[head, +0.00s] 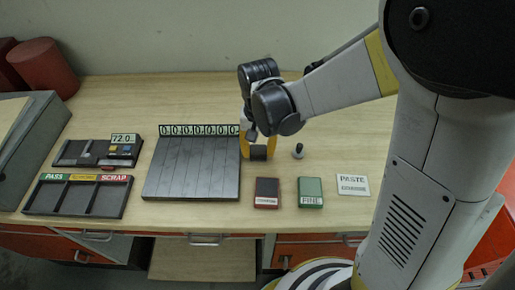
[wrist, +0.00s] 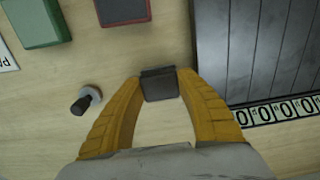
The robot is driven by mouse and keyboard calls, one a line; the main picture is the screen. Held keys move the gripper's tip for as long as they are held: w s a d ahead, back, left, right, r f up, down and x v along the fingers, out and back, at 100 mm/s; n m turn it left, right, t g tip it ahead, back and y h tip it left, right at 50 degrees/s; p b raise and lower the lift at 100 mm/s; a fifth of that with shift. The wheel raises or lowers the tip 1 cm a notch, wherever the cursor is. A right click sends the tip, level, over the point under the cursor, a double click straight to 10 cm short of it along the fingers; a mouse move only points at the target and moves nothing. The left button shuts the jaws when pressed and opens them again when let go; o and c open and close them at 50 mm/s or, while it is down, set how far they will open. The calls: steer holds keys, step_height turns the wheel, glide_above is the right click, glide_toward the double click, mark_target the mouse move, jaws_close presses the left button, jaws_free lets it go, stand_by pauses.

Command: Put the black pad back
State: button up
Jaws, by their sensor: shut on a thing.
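My gripper (wrist: 159,88) has its two yellow fingers closed on a small black block, the black pad (wrist: 160,85). In the head view the black pad (head: 258,153) shows low between the fingers, just right of the slatted grey board. It is at or close above the table; I cannot tell whether it touches. The finger ends cover its sides.
The slatted board (head: 192,168) with a number strip is left. A dark red box (head: 267,190), green box (head: 311,191) and PASTE card (head: 352,184) lie in front. A black-handled stamp (head: 298,151) stands right. A PASS/SCRAP tray (head: 78,196) and scale (head: 122,147) are far left.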

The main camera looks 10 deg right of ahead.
steer(key=shift+f, duration=0.1)
steer(key=shift+f, duration=0.15)
steer(key=o, duration=1)
